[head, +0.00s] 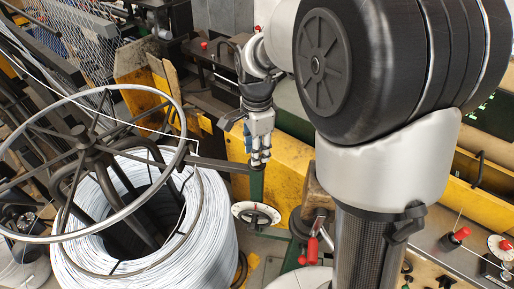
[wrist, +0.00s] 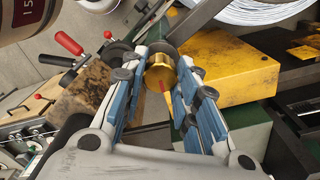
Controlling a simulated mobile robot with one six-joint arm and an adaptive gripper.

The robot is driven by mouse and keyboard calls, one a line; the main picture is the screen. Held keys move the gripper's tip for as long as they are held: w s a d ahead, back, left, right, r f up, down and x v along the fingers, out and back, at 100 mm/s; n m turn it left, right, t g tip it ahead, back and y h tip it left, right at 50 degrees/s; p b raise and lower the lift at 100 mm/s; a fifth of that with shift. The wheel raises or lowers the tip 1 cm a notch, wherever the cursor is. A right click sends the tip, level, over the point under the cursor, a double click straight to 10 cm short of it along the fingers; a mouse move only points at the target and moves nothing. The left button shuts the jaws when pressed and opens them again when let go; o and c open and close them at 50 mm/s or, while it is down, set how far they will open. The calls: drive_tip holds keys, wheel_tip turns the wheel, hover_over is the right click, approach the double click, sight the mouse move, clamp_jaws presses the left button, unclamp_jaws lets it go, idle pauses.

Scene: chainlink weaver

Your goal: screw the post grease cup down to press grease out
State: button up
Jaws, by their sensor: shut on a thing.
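The post grease cup (wrist: 161,76) is a brass-coloured round cup between the blue-padded fingers of my gripper (wrist: 160,72) in the wrist view. My gripper is shut on it near the fingertips. In the head view my gripper (head: 259,160) points down over the top of a dark green post (head: 257,186). The fingers hide the cup there, and its thread cannot be seen.
A large coil of pale wire (head: 213,225) under a metal ring frame (head: 182,130) stands left of the post. A yellow panel (head: 290,165) runs behind it. A white dial with a black handle (head: 255,214) and a red-handled clamp (head: 312,248) are close in front.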

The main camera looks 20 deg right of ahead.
drive_tip(key=o, duration=1.1)
wheel_tip(320, 180, up, 8)
drive_tip(key=shift+f, duration=0.2)
drive_tip(key=s+f+n+t+b, duration=0.1)
drive_tip(key=s+f+n+b, duration=0.4)
drive_tip(key=s+f+b, duration=0.1)
drive_tip(key=s+f+n+t+b, duration=0.2)
drive_tip(key=s+f+n+b, duration=0.4)
drive_tip(key=s+f+b, duration=0.1)
drive_tip(key=s+f+n+t+b, duration=0.1)
drive_tip(key=s+f+n+b, duration=0.4)
drive_tip(key=s+f+b, duration=0.2)
drive_tip(key=shift+s+n+t+b, duration=0.35)
drive_tip(key=shift+s+b, duration=0.35)
drive_tip(key=shift+b, duration=0.35)
